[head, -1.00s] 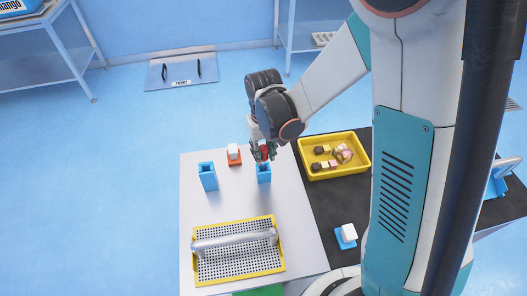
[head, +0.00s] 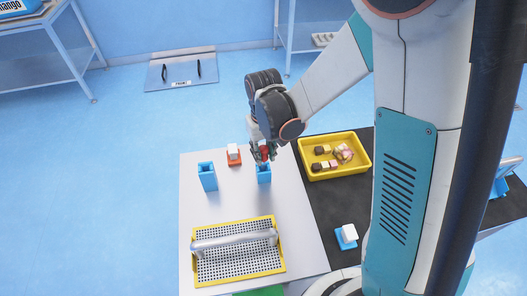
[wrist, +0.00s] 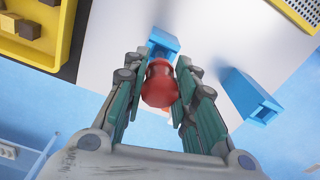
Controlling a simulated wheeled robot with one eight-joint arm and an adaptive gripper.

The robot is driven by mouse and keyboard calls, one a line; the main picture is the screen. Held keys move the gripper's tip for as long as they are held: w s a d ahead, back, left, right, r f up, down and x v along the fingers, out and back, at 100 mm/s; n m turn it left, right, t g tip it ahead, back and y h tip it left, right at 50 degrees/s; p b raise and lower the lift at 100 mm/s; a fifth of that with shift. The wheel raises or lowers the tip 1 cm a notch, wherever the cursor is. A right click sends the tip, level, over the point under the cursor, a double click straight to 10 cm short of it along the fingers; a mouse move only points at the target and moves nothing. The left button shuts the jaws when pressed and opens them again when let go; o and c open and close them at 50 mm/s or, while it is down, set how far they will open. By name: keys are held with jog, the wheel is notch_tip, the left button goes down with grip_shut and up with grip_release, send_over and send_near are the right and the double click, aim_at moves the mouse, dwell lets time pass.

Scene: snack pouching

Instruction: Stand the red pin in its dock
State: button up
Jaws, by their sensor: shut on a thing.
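The red pin (wrist: 160,84) is between the fingers of my gripper (wrist: 158,92) in the wrist view, its rounded red end facing the camera. In the head view my gripper (head: 262,154) is shut on the pin, which shows as a small red patch. It is right above or at the top of the right blue open-topped holder (head: 264,174). That holder also shows just beyond the pin in the wrist view (wrist: 163,41). The pin's lower end is hidden, so I cannot tell whether it is inside the holder.
A second blue holder (head: 208,178) stands to the left. An orange base (head: 234,160) with a white block (head: 233,149) stands between and behind them. A yellow tray (head: 312,177) of small blocks is to the right. A perforated yellow-edged tray (head: 240,278) is in front.

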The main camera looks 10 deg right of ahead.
aim_at(264, 168)
jog(key=shift+f+b, duration=2.3)
jog(key=shift+f, duration=0.4)
jog(key=o, duration=1.2)
jog(key=shift+r, duration=0.1)
jog(key=shift+c, duration=0.2)
jog(key=shift+r, duration=0.1)
notch_tip(264, 168, up, 12)
jog(key=shift+f, duration=0.1)
